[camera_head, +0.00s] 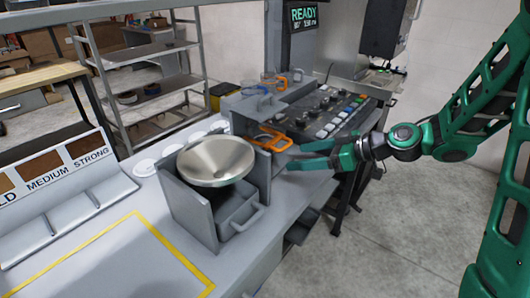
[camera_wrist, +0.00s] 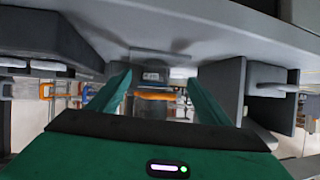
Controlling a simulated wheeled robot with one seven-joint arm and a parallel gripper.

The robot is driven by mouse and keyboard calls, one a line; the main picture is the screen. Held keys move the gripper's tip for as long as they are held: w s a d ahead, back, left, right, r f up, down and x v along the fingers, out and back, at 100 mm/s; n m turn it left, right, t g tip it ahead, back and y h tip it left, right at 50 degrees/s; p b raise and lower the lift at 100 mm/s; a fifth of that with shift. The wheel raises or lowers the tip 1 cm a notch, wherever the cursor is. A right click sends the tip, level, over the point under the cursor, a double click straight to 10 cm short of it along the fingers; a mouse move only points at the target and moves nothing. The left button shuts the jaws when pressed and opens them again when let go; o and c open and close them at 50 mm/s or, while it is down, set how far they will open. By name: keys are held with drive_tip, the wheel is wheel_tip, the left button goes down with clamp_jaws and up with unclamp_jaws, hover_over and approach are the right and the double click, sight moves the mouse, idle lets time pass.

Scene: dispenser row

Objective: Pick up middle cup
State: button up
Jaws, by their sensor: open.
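An orange-handled thing (camera_head: 270,138), which may be the middle cup, sits at the dispenser row just behind the metal funnel. Its body is mostly hidden in the head view. In the wrist view an orange bar (camera_wrist: 155,95) shows between my fingers, in front of a small grey block. My gripper (camera_head: 293,156) comes in from the right, its fingertips close to the orange handle. It is open, with the two green fingers apart in the wrist view (camera_wrist: 160,85). I cannot tell whether they touch anything, but nothing appears clamped.
The wide metal funnel (camera_head: 215,160) on its grey stand, with a drawer (camera_head: 238,212) below, stands left of my gripper. A button panel (camera_head: 325,110) lies behind. More blue and orange handles (camera_head: 272,80) show farther back. Floor is clear at front right.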

sight(270, 151)
drive_tip(key=shift+w+a+r+n+t+y, duration=0.1)
drive_tip(key=shift+w+r+n+t+y, duration=0.2)
drive_tip(key=shift+w, duration=0.3)
drive_tip(key=shift+w+a, duration=0.2)
drive_tip(key=x, duration=1)
drive_tip(key=shift+w+a+r, duration=0.1)
drive_tip(key=shift+a, duration=0.15)
drive_tip(key=c, duration=1.2)
